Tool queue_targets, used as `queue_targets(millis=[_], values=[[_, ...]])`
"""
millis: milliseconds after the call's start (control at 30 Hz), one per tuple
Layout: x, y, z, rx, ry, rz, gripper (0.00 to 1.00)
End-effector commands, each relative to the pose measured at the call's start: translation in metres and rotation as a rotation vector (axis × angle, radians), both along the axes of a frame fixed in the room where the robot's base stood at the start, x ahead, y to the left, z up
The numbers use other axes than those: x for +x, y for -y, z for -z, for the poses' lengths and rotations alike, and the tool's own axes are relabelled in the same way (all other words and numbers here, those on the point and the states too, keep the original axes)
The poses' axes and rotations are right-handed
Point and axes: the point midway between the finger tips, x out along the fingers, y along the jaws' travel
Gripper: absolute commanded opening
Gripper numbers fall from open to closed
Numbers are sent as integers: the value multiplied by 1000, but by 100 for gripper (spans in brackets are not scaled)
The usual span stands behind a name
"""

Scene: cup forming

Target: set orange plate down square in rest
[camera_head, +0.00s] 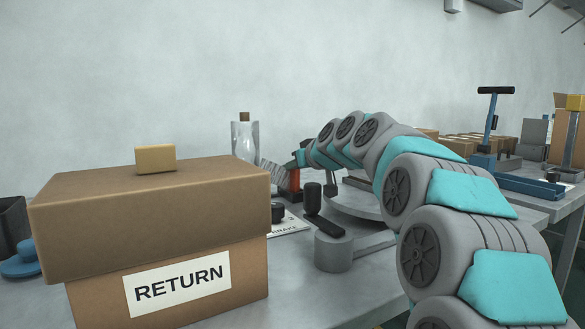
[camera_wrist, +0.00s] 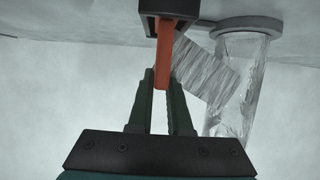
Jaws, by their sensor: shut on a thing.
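The orange plate (camera_wrist: 165,58) is a narrow upright strip between the two dark green fingers of my gripper (camera_wrist: 162,80) in the wrist view. Its far end reaches into or against a dark slotted block (camera_wrist: 150,6), which looks like the rest; I cannot tell whether it is seated. The plate looks slightly tilted relative to the block there. In the head view the orange plate (camera_head: 293,181) shows as a small patch below my gripper (camera_head: 298,160), behind the cardboard box. The rest is mostly hidden in that view.
A grey streaked piece (camera_wrist: 208,70) and a clear glass vessel (camera_wrist: 235,85) stand close beside the plate. A RETURN box (camera_head: 150,240) with a tan block (camera_head: 155,159) on top fills the left foreground.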

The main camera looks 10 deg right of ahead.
Motion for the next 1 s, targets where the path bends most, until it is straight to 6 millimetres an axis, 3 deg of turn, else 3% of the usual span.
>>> queue_targets(millis=[567, 600, 867, 1000], values=[[0, 0, 6, -1, -6, -2, 0], [0, 0, 7, -1, -6, -2, 21], [0, 0, 5, -1, -3, -1, 51], [0, 0, 4, 0, -2, -1, 52]])
